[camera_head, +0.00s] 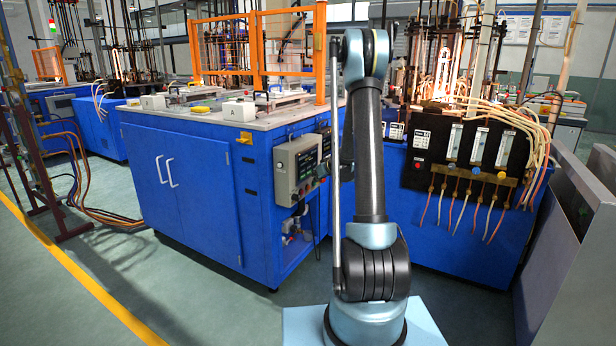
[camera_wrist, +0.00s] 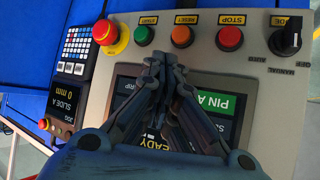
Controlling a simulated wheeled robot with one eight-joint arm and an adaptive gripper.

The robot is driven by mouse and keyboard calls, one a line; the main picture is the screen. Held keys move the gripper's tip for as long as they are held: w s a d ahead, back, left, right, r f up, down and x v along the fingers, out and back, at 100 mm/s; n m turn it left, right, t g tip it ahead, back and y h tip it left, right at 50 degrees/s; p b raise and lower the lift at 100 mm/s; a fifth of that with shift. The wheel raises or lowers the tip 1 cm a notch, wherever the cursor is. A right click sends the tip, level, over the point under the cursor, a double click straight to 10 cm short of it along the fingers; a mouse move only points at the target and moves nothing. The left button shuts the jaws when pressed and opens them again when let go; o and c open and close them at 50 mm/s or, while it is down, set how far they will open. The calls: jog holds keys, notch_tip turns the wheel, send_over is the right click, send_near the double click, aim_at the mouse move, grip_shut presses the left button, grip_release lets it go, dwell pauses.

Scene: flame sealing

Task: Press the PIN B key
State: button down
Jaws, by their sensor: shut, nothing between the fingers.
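The grey control panel (camera_wrist: 252,52) fills much of the wrist view; the panel (camera_head: 297,168) also shows on the blue cabinet's side in the head view. Its dark screen (camera_wrist: 126,72) carries a green PIN A key (camera_wrist: 222,104) and partly covered READY lettering. No PIN B key can be made out; my gripper covers the middle of the screen. My gripper (camera_wrist: 160,66) has its fingers together and empty, in front of the screen just left of PIN A. I cannot tell whether the tips touch it. In the head view my gripper is not clearly visible.
Above the screen are a red mushroom button (camera_wrist: 106,33), a green START button (camera_wrist: 143,35), an orange RESET button (camera_wrist: 181,36), a red STOP button (camera_wrist: 229,38) and a black mode knob (camera_wrist: 286,40). A keypad unit (camera_wrist: 75,60) sits at left. The blue cabinet (camera_head: 205,200) stands below.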

jog(key=shift+a, duration=0.15)
dwell(0.8)
jog(key=shift+w+a+r, duration=0.1)
jog(key=shift+w+a, duration=0.05)
jog(key=shift+a, duration=0.05)
jog(key=shift+w+a, duration=0.2)
jog(key=shift+a, duration=0.05)
dwell(0.8)
jog(key=shift+s+d, duration=0.5)
jog(key=shift+d, duration=0.15)
dwell(0.4)
jog(key=s+d, duration=0.1)
jog(key=d, duration=0.1)
jog(key=s+d, duration=0.2)
dwell(0.4)
dwell(0.5)
